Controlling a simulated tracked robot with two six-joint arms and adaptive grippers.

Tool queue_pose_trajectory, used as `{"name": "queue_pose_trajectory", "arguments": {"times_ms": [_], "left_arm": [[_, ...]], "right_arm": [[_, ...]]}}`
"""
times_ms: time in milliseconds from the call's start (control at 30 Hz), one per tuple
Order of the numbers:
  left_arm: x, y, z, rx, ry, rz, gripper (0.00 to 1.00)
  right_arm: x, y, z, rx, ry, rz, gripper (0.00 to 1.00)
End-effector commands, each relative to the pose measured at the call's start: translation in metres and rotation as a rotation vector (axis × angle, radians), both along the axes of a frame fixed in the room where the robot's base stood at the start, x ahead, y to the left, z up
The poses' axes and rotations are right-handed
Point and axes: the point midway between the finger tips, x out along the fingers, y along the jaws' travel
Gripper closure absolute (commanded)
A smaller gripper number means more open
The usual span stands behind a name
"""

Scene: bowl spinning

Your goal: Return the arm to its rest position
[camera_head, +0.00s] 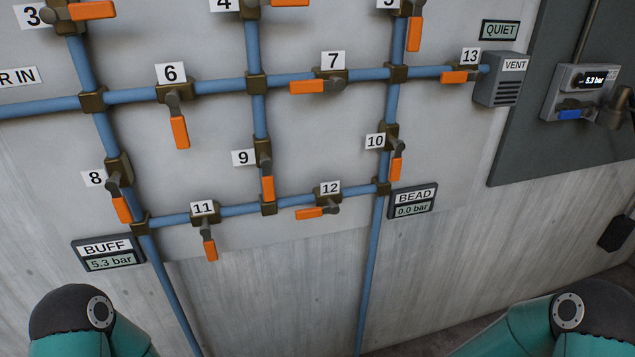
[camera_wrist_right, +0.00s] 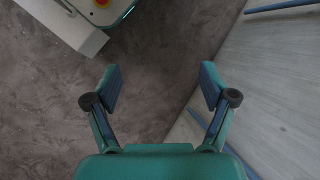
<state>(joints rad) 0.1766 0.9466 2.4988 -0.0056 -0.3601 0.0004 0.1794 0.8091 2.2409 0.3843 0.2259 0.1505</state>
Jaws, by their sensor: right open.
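My right gripper (camera_wrist_right: 160,88) shows in the right wrist view with its two fingers spread wide apart. Nothing is between them; only the grey floor shows there. In the head view, part of my right arm (camera_head: 566,318) shows at the bottom right corner, and part of my left arm (camera_head: 80,318) shows at the bottom left. Neither gripper shows in the head view. My left gripper is in no view.
A wall panel carries blue pipes (camera_head: 180,212) with several orange-handled numbered valves. The BUFF display (camera_head: 110,262) reads 5.3 bar, and the BEAD display (camera_head: 412,211) reads 0.0 bar. A vent box (camera_head: 502,92) is at the right. The floor (camera_wrist_right: 150,40) below the right gripper is clear.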

Motion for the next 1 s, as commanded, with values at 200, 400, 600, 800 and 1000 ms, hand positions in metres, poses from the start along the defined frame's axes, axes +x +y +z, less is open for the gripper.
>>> {"name": "queue_pose_trajectory", "arguments": {"times_ms": [200, 400, 600, 800, 1000], "left_arm": [[0.000, 0.000, 0.000, 0.000, 0.000, 0.000, 0.60], [0.000, 0.000, 0.000, 0.000, 0.000, 0.000, 0.60], [0.000, 0.000, 0.051, 0.000, -0.001, 0.000, 0.60], [0.000, 0.000, 0.104, 0.000, 0.000, 0.000, 0.60], [0.000, 0.000, 0.150, 0.000, 0.000, 0.000, 0.60]], "right_arm": [[-0.082, 0.007, -0.043, -0.048, -0.074, 0.309, 0.17], [-0.054, 0.007, -0.042, -0.091, -0.347, 0.444, 0.17], [-0.052, 0.007, 0.009, -0.096, -0.354, 0.445, 0.17], [-0.051, 0.007, 0.062, -0.096, -0.353, 0.444, 0.17], [-0.051, 0.007, 0.107, -0.097, -0.352, 0.443, 0.17]]}}
